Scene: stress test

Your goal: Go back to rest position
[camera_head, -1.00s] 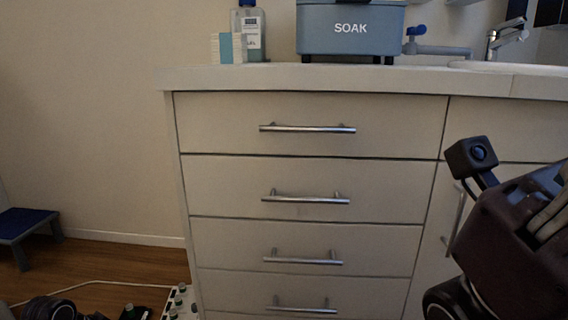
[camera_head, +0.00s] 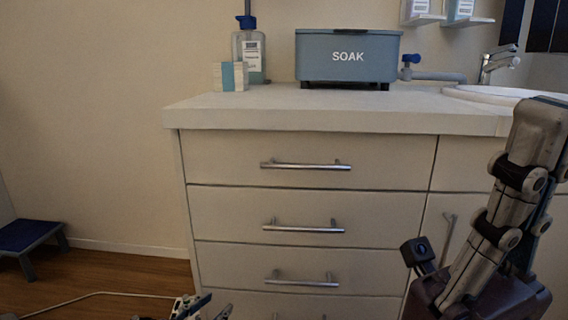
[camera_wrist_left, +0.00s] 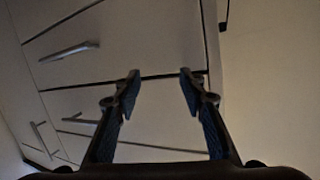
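My right gripper (camera_head: 530,125) stands large at the right of the head view, fingers pointing up, in front of the counter's right part. It is seen side-on, so the gap between its fingers is hidden. No held object shows in it.
A white drawer cabinet (camera_head: 310,208) with bar handles fills the middle. On its counter (camera_head: 300,113) stand a blue SOAK box (camera_head: 348,72), a bottle (camera_head: 250,62), a small carton (camera_head: 230,76) and a sink (camera_head: 500,94). A blue step stool (camera_head: 30,238) and a cable (camera_head: 95,295) are on the floor at left.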

